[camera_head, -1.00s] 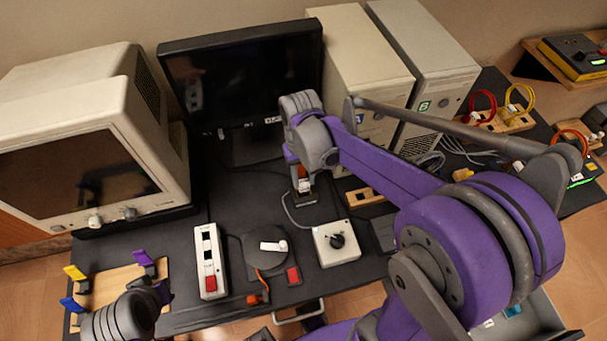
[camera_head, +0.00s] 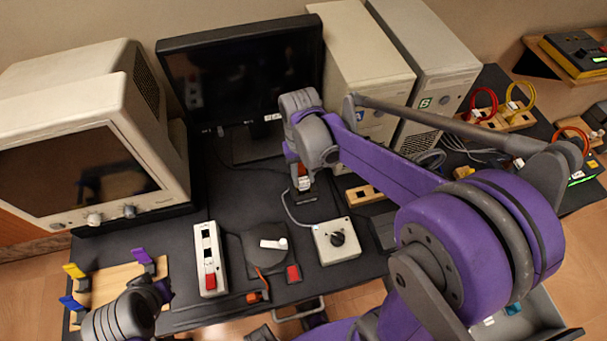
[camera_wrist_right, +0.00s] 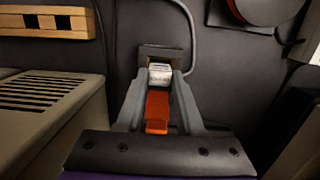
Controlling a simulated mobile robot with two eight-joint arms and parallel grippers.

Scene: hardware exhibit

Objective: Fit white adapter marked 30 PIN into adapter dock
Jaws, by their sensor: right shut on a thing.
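The white adapter (camera_wrist_right: 160,73) is between the two fingertips of my right gripper (camera_wrist_right: 160,82) in the right wrist view, with small dark marks on its face that I cannot read. An orange-red part (camera_wrist_right: 157,112) lies behind it between the fingers. My right gripper (camera_head: 302,172) is shut on the adapter and points down in the head view. Directly at the adapter's far end is a small dark block with a grey cable, apparently the adapter dock (camera_wrist_right: 160,51). Whether the adapter is seated in it or only touches it is hidden. My left gripper (camera_head: 150,298) is partly seen at lower left; its fingers are unclear.
A grey box with a black knob (camera_head: 338,240) stands in front of the dock. A slotted wooden block (camera_head: 364,195) and beige computer towers (camera_head: 362,75) are to the right. A monitor (camera_head: 245,85) stands behind. A white switch strip (camera_head: 209,260) lies left.

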